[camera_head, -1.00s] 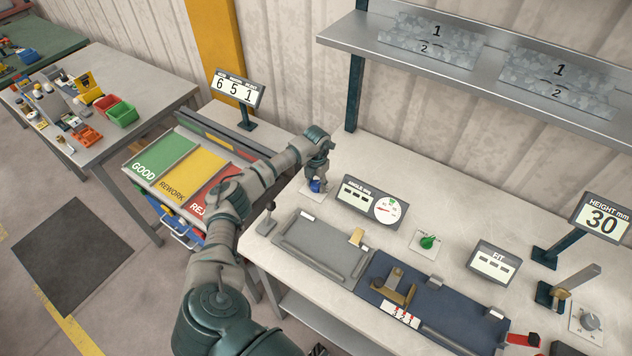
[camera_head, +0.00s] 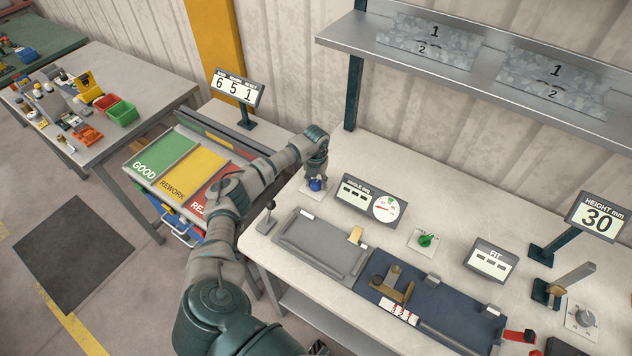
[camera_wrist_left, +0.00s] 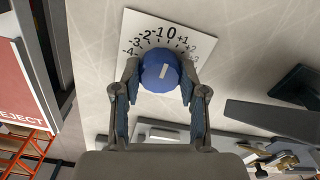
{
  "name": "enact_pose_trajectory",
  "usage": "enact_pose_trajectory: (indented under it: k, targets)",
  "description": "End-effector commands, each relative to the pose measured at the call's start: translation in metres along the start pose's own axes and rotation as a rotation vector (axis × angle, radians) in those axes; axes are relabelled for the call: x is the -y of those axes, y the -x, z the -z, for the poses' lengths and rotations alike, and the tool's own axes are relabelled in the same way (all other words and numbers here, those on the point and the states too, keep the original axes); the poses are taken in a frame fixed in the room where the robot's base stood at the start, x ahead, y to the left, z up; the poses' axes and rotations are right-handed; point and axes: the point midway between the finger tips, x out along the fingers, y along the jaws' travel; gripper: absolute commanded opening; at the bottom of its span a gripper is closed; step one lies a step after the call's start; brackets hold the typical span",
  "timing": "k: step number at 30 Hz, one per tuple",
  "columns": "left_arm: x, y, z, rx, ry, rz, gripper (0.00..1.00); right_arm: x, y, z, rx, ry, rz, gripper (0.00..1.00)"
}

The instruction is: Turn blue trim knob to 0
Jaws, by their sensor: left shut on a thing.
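A short white mark on the knob stands nearly upright in the wrist view, roughly towards the 0 side of the scale; the exact reading is hard to tell. My left gripper (camera_wrist_left: 160,80) is shut on the knob, one finger on each side. In the head view, the left gripper (camera_head: 316,178) reaches down over the blue knob (camera_head: 315,185) at the back left of the bench.
The angle display (camera_head: 369,200) stands close to the right of the knob. A lever (camera_head: 268,216) stands in front. A green knob (camera_head: 427,240), the FIT display (camera_head: 490,260) and a grey dial (camera_head: 582,317) are farther right. GOOD, REWORK and REJECT trays (camera_head: 192,172) lie left.

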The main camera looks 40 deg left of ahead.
Motion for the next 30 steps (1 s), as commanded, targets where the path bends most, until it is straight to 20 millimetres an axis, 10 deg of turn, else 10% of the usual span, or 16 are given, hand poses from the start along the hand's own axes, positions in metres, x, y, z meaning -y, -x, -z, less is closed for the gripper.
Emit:
enact_pose_trajectory:
  k: [2,3,6,17,30]
  targets:
    - [-0.001,0.006,-0.005,0.017,0.004,0.003,0.07,0.0,0.0,0.0,0.0,0.0,0.0,0.4]
    - [-0.001,0.006,-0.005,0.017,0.004,0.003,0.47,0.0,0.0,0.0,0.0,0.0,0.0,0.4]
    - [-0.001,0.005,-0.004,0.014,0.003,0.003,0.67,0.0,0.0,0.0,0.0,0.0,0.0,0.4]
    - [0.0,0.007,-0.001,0.006,-0.001,0.0,0.67,-0.002,0.0,-0.001,-0.001,0.001,-0.001,0.4]
    - [-0.001,0.094,-0.004,0.009,0.0,0.002,0.67,0.0,0.0,-0.001,-0.001,0.0,0.001,0.4]
